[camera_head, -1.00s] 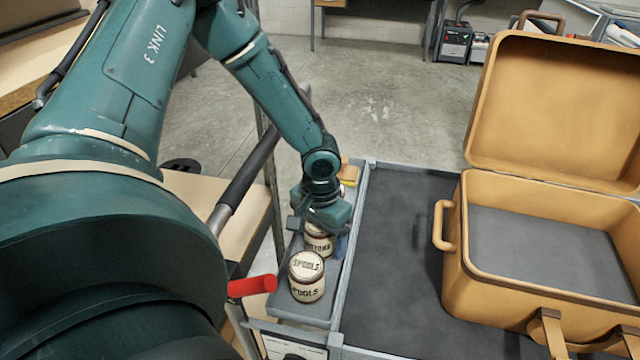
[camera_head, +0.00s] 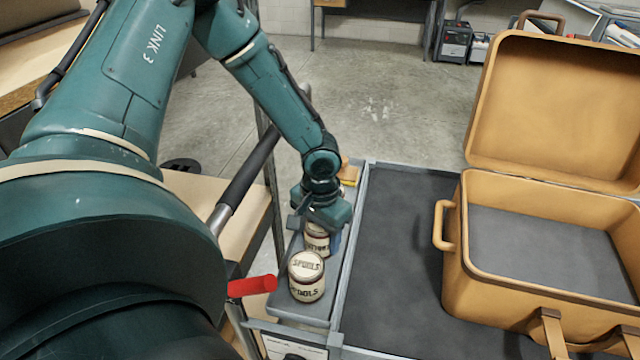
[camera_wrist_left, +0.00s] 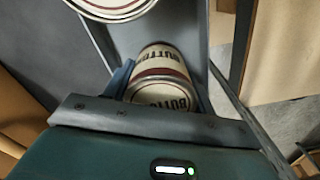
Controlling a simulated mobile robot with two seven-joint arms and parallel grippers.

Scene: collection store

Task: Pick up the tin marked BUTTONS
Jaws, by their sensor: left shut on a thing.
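The tin marked BUTTONS (camera_head: 317,242) is cream with dark red bands and stands in the narrow grey tray (camera_head: 343,275). My left gripper (camera_head: 323,222) is over it from above and is shut on it, covering most of its top. In the left wrist view the tin (camera_wrist_left: 161,75) shows its lettering between the fingers, with a blue piece beside it. I cannot tell whether the tin is clear of the tray floor. My right gripper is not in view.
A tin marked SPOOLS (camera_head: 306,276) stands close in front of it in the same tray. An open tan case (camera_head: 455,265) sits on the dark mat (camera_head: 385,290) to the right. A yellow thing (camera_head: 349,178) lies behind my gripper. The mat left of the case is bare.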

